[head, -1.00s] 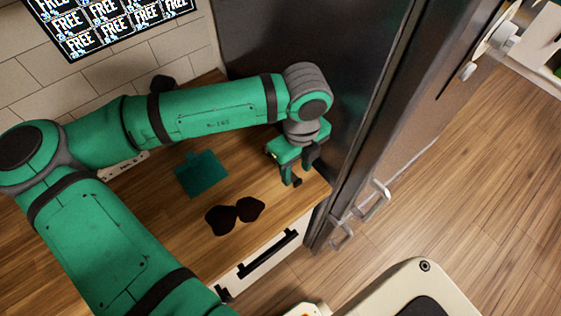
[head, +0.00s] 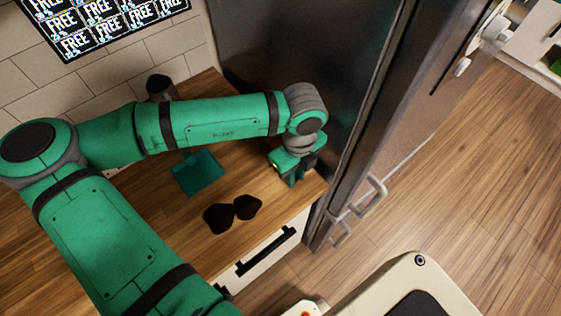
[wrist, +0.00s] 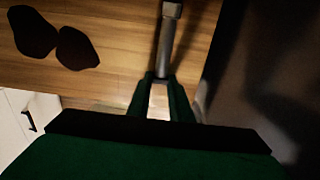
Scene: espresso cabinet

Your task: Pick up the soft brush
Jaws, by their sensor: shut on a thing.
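In the wrist view the soft brush appears as a grey bar (wrist: 165,45) with a squared end, running up the picture from between the fingers over the wooden counter. My gripper (wrist: 160,88) is shut on it, with one dark green finger on each side. A pale patch shows between the fingers, and I cannot tell whether it is part of the brush. In the head view my gripper (head: 290,180) is low over the counter's right end, beside the dark tall cabinet, and the brush is hidden there.
Two joined dark brown patches (head: 219,218) lie on the counter (head: 265,225). A teal flat pan-like piece (head: 198,174) lies behind them. A dark cup-like object (head: 158,84) stands by the wall behind my arm. The dark cabinet (head: 300,45) closely borders my gripper's right side.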

